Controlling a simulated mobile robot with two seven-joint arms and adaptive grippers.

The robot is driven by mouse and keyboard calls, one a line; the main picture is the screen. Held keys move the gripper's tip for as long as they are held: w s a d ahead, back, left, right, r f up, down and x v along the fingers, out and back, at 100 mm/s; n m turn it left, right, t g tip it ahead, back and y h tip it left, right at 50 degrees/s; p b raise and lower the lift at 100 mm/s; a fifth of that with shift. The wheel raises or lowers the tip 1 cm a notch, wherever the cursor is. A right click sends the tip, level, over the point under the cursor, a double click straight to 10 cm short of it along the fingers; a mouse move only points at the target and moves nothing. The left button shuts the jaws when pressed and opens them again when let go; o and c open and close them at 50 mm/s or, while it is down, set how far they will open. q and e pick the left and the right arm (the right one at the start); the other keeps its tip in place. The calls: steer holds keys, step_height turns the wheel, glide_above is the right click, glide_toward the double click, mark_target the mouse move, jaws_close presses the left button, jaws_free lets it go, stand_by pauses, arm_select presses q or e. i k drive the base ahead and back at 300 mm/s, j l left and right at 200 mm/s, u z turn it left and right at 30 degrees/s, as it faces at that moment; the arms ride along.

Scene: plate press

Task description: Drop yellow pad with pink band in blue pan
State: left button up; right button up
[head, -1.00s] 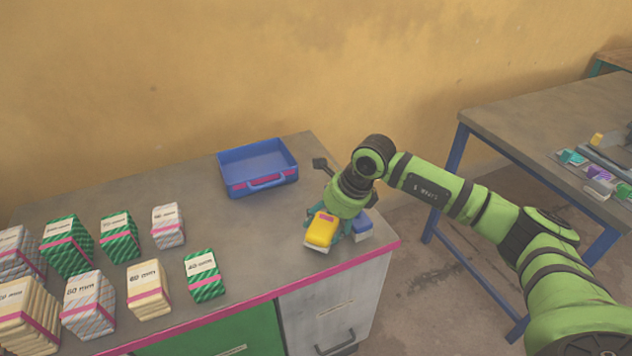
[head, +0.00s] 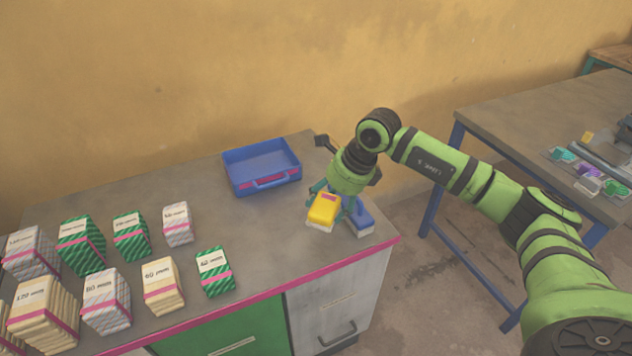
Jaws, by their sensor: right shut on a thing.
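The yellow pad (head: 322,213) has a pink patch of band on its top and a pale underside. It is in my right gripper (head: 331,203), whose green fingers are shut on it from above, near the front right corner of the worktop. I cannot tell for sure how far the pad is above the surface. The blue pan (head: 262,183), an open tray with a handle and a pink label at its front, stands to the left and further back. The visible part of its inside looks empty. My left gripper is not in view.
A blue pad (head: 360,222) stands just right of the yellow pad, partly behind my gripper. Several banded stacks, such as a green one (head: 214,272), fill the left of the worktop (head: 255,235). The worktop between them and my gripper is clear. Another table (head: 510,118) stands at the right.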

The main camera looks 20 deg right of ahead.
mark_target(266, 171)
steer(key=i+l+u, duration=0.15)
steer(key=l+u, duration=0.15)
steer(key=i+l+u, duration=0.1)
steer(key=l+u, duration=0.15)
steer(key=l, duration=0.25)
steer(key=i+l+u, duration=0.1)
steer(key=l+u, duration=0.2)
steer(key=l, duration=0.1)
